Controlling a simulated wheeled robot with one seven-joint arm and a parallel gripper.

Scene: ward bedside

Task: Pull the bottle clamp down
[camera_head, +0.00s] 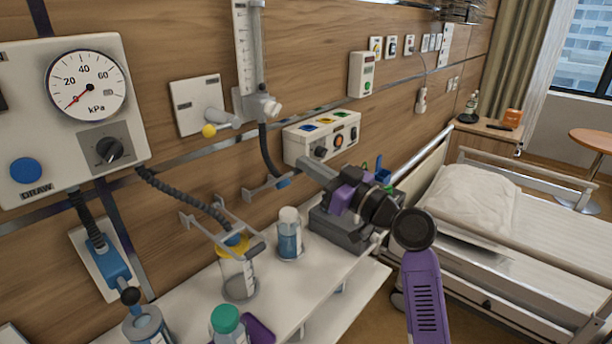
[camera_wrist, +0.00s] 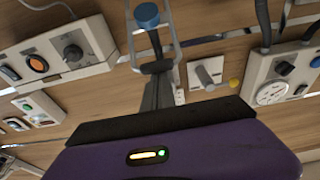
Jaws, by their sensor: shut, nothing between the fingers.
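A grey metal clamp with a blue part (camera_head: 268,188) is on the wall rail left of the control box. A grey wire frame with a blue knob (camera_wrist: 147,16) shows at the top of the wrist view. A similar frame (camera_head: 222,228) sits over a yellow-lidded bottle (camera_head: 238,278); I cannot tell which is the bottle clamp. My gripper (camera_head: 304,165) is shut and empty, in front of the control box's lower edge. In the wrist view its fingers (camera_wrist: 156,68) overlap the wire frame's near end; contact cannot be told.
The wall control box (camera_head: 322,135) is close by my gripper. A white shelf (camera_head: 190,305) below holds a blue-filled bottle (camera_head: 289,238), a green-capped bottle (camera_head: 228,325) and a grey device (camera_head: 345,232). A gauge panel (camera_head: 75,100) is at left, a bed (camera_head: 500,240) at right.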

